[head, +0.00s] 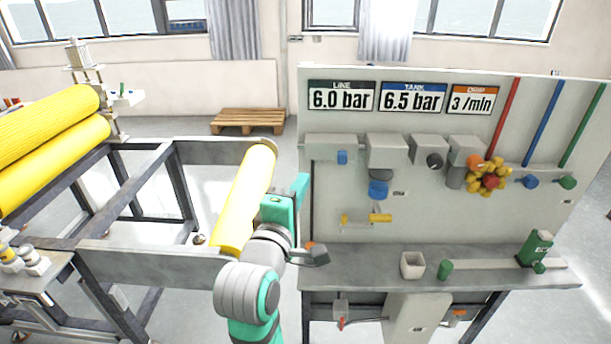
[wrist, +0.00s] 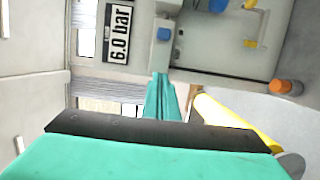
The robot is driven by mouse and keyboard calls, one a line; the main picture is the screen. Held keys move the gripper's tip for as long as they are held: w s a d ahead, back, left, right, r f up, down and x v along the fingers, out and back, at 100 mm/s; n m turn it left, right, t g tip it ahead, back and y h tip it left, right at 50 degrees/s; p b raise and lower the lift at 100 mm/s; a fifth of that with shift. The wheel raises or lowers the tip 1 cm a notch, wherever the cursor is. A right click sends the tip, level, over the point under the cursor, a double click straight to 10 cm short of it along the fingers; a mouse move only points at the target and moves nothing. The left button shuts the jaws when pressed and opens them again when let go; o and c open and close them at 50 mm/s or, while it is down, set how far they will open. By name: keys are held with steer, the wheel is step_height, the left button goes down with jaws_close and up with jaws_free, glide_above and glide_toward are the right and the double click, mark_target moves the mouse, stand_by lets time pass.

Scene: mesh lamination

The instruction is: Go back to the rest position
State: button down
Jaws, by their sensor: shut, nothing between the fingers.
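My gripper (head: 302,186) is raised in front of the left edge of the panel, beside the yellow roller. Its teal fingers also show in the wrist view (wrist: 163,98), closed together with nothing between them. My arm comes up from the bottom of the head view and hides part of the roller and the bench's left end. The task names no object, and I cannot tell the rest position from these frames.
The grey panel (head: 330,212) with gauge signs, valves and a bench (head: 480,259) stands right of my gripper. A yellow roller (head: 246,195) on a metal frame (head: 150,262) is close on the left. A wooden pallet (head: 248,120) lies behind on open floor.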

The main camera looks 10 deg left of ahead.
steer(key=shift+s+a, duration=0.1)
steer(key=shift+s, duration=0.3)
steer(key=s+d+f+m+y, duration=0.15)
steer(key=s+f, duration=0.25)
steer(key=f, duration=0.6)
steer(key=s+f+m+g+y, duration=0.15)
steer(key=s+f, duration=0.35)
steer(key=f, duration=0.5)
steer(key=s+d+f+m, duration=0.15)
steer(key=s+f, duration=0.25)
steer(key=f, duration=0.6)
steer(key=s+d+f+m, duration=0.1)
steer(key=s+f+m, duration=0.1)
steer(key=s, duration=0.7)
steer(key=s+d+f+m, duration=0.1)
steer(key=s+f+m, duration=0.1)
steer(key=s+m, duration=0.3)
steer(key=s+d+f+m, duration=0.1)
steer(key=s+f+m, duration=0.2)
steer(key=s, duration=1.1)
steer(key=shift+d+m+g, duration=0.4)
steer(key=shift+m+g, duration=0.05)
steer(key=shift+m, duration=0.3)
